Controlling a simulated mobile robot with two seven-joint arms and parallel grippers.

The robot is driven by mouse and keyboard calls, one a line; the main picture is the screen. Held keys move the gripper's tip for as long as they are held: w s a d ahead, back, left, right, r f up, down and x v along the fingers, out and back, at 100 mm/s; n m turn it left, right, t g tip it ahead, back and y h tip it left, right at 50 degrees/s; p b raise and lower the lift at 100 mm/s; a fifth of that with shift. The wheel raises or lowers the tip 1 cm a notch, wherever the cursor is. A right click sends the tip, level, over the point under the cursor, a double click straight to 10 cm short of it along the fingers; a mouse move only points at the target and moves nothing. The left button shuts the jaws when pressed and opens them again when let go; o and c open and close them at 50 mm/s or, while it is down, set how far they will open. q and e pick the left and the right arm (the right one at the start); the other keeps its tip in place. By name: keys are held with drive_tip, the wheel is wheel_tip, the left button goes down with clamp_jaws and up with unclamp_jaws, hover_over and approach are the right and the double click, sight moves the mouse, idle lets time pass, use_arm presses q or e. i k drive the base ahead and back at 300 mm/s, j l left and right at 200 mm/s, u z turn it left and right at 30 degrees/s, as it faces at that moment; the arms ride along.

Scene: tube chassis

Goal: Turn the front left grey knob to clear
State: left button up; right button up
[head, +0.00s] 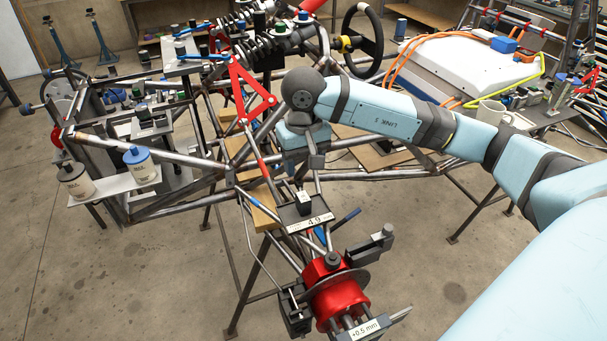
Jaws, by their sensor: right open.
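My right arm comes in from the right, and its right gripper (315,160) points down over the tube chassis (180,160). It is open, and no object shows between its fingers. Below it is a small dark block with a pale face (304,202), on a dark plate with a white number label (311,223). The block and gripper look apart. A grey knob-like end (388,231) tops a dark arm beside the red hub (338,295). I cannot tell which part is the front left grey knob, or its setting. My left gripper is not in view.
Red wishbone tubes (250,95) rise left of my gripper. Two lidded pots (138,163) stand on a pale shelf at the left. A steering wheel (361,40) is behind. A white case with orange cables (450,65) is at the back right. Floor is open in front.

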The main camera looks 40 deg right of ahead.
sight(388, 229)
drive_tip(key=k+j, duration=0.8)
